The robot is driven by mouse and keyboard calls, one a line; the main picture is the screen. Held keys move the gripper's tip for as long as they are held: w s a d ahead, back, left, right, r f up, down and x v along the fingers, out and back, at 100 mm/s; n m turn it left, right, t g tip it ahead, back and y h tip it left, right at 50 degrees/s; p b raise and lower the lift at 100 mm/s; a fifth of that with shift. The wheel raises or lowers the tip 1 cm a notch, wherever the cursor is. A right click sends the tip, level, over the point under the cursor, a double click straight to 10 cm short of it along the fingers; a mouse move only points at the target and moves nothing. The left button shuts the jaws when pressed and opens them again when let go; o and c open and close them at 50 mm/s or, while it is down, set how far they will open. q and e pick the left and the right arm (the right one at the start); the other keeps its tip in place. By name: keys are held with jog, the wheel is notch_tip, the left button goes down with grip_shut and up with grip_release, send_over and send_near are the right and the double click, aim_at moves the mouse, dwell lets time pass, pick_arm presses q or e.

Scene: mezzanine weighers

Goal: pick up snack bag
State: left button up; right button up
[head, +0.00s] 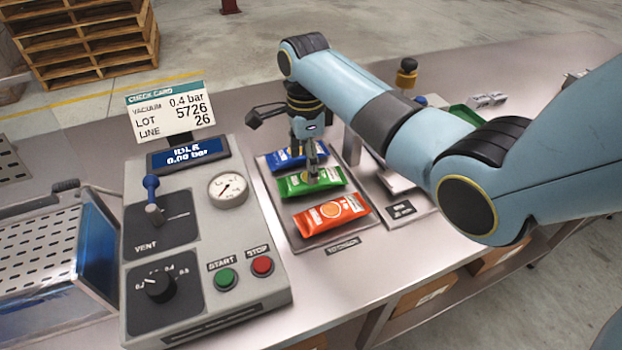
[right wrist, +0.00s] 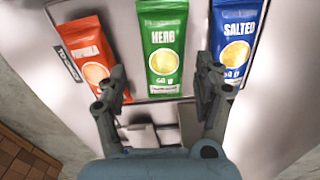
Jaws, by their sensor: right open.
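Three snack bags lie side by side on a shallow grey tray (head: 283,226). The blue bag (head: 282,160) is farthest back, the green bag (head: 296,187) is in the middle, and the orange bag (head: 331,213) is nearest. In the right wrist view the orange PAPRIKA bag (right wrist: 84,55), the green HERB bag (right wrist: 163,35) and the blue SALTED bag (right wrist: 237,35) all show. My right gripper (head: 310,160) points down over the tray near the green bag. It is open and empty, its fingers (right wrist: 162,78) spread apart, with the green bag beyond the gap between them.
A grey control box (head: 195,250) with a check card (head: 170,110) stands left of the tray. A perforated metal chamber (head: 35,245) is farther left. A small label plate (head: 400,209) and a green bin (head: 466,114) lie to the right. The front table edge is clear.

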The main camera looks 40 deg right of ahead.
jog(key=shift+w+f, duration=0.1)
jog(key=shift+f, duration=0.3)
jog(key=f, duration=0.4)
jog(key=shift+d+f, duration=0.25)
jog(key=shift+d, duration=0.05)
jog(key=shift+f, duration=0.35)
pick_arm(q)
jog(key=shift+w+d, duration=0.1)
jog(key=shift+w, duration=0.45)
pick_arm(e)
jog(key=shift+c, duration=0.4)
jog(key=c, duration=0.9)
pick_arm(q)
jog(key=shift+s, duration=0.25)
pick_arm(e)
jog(key=shift+o, duration=0.2)
jog(key=shift+r, duration=0.1)
